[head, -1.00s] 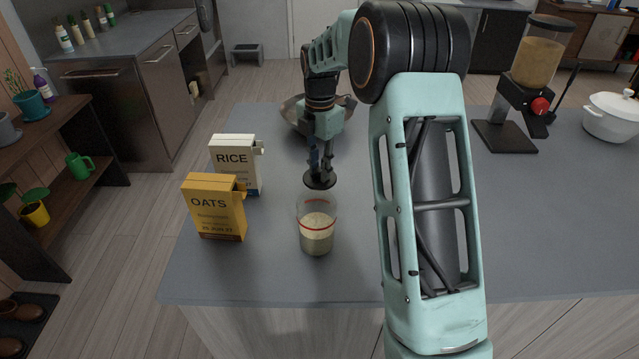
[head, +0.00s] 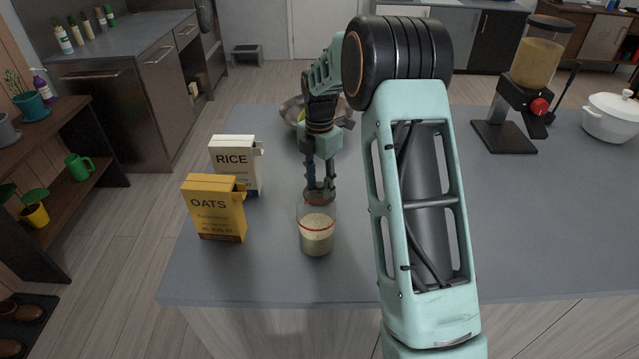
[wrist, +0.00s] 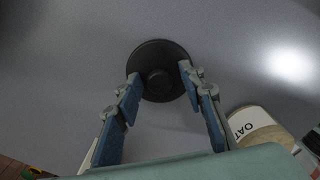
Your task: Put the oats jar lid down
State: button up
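The oats jar lid (wrist: 150,55) is a dark round disc with a small central knob. In the wrist view it appears to lie flat on the grey counter. My gripper (wrist: 161,78) is open, its fingertips apart at either side of the lid, clear of the knob. In the head view my gripper (head: 320,193) points down just behind the glass oats jar (head: 317,238); the lid is mostly hidden there behind the jar's rim. The jar stands upright and lidless, partly filled with pale oats. Its label shows partly in the wrist view (wrist: 258,130).
A yellow oats box (head: 215,212) and a white rice box (head: 233,160) stand left of the jar. A metal bowl (head: 290,112) is behind my gripper. A dispenser (head: 520,100) and white pot (head: 610,118) stand at the right. The counter (head: 540,220) is clear right of my arm.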

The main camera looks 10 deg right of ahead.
aim_at(319, 185)
notch_tip(319, 185, up, 12)
jog(key=shift+r, duration=0.2)
dwell(0.4)
jog(key=shift+w+a, duration=0.1)
